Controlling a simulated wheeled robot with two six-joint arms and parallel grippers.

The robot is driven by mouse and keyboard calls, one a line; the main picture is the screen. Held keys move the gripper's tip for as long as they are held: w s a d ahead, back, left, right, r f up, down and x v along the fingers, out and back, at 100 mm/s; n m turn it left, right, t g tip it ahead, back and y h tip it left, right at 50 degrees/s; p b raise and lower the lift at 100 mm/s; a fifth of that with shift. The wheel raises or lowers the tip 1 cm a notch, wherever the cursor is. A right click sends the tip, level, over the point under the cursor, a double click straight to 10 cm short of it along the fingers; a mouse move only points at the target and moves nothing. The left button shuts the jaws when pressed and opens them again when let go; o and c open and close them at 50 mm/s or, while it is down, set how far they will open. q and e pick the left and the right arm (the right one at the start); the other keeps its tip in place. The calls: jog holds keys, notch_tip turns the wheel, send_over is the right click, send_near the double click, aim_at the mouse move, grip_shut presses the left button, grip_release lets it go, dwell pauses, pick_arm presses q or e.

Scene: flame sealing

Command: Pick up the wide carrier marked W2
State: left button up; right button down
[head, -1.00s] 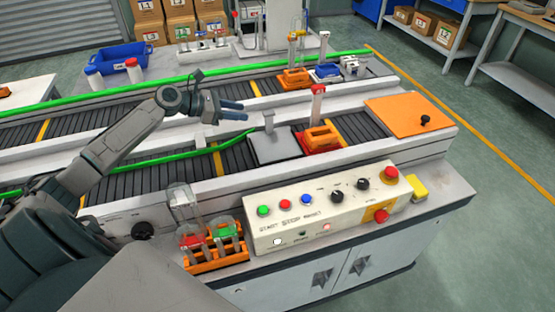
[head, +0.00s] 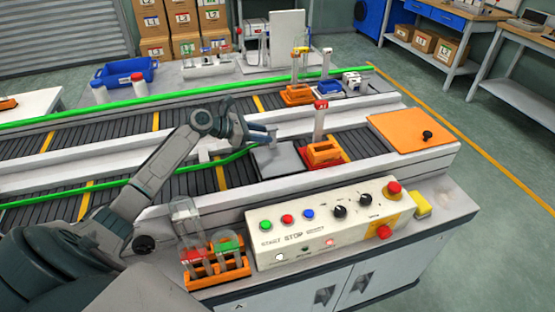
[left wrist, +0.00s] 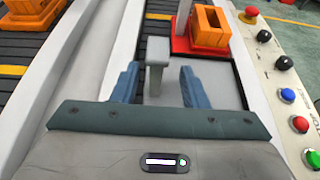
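No W2 mark is readable in either view, so I cannot tell which carrier bears it. An orange block-shaped carrier (head: 322,153) sits on a red base on the near conveyor; it also shows in the left wrist view (left wrist: 208,24). A grey plate (head: 276,161) with an upright grey post (left wrist: 157,58) lies just left of it. My left gripper (left wrist: 159,72) is open, with its two blue-grey fingers on either side of the post in that picture. Whether they touch it I cannot tell. In the head view my left gripper (head: 262,136) is above the plate. My right gripper is not visible.
A post with a red top (head: 320,122) stands by the orange carrier. The control panel (head: 325,222) and a tube rack (head: 216,262) are in front. An orange carrier (head: 297,94) and a blue one (head: 329,89) stand on the far conveyor. An orange plate (head: 412,134) lies at the right.

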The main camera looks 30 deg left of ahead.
aim_at(272, 147)
pick_arm(q)
jog(key=shift+p+x, duration=0.35)
jog(key=shift+x, duration=1.6)
jog(key=shift+w+a+r, duration=0.1)
jog(key=shift+w+a, duration=0.05)
jog(key=shift+c, duration=0.4)
grip_shut()
jog(key=shift+r, duration=0.15)
